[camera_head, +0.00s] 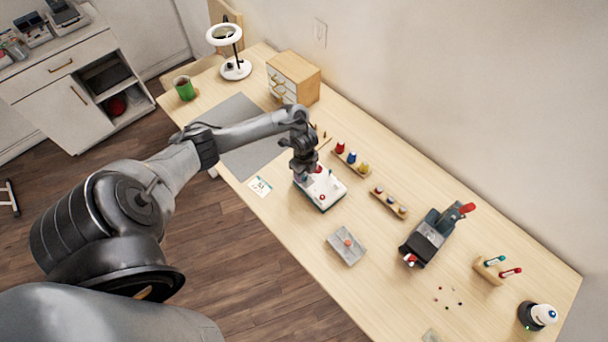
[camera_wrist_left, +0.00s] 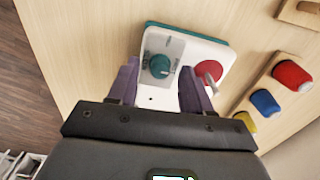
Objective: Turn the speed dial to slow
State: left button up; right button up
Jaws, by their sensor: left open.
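A white control box with a teal edge (camera_head: 331,185) sits on the wooden table under my left gripper (camera_head: 306,174). In the left wrist view the box (camera_wrist_left: 205,50) carries a teal dial (camera_wrist_left: 160,68) and a red knob (camera_wrist_left: 208,72). In the head view the gripper hides part of the box. My right gripper is not in view.
A small printed card (camera_head: 260,187) lies left of the box. A spool rack (camera_head: 351,159) stands behind it and a bobbin rack (camera_head: 388,203) to its right. A grey tray (camera_head: 347,246) lies in front. A sewing machine (camera_head: 432,240) stands further right.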

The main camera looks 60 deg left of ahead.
pick_arm(q)
jog(key=shift+f, duration=0.35)
grip_shut()
jog(key=shift+r, duration=0.1)
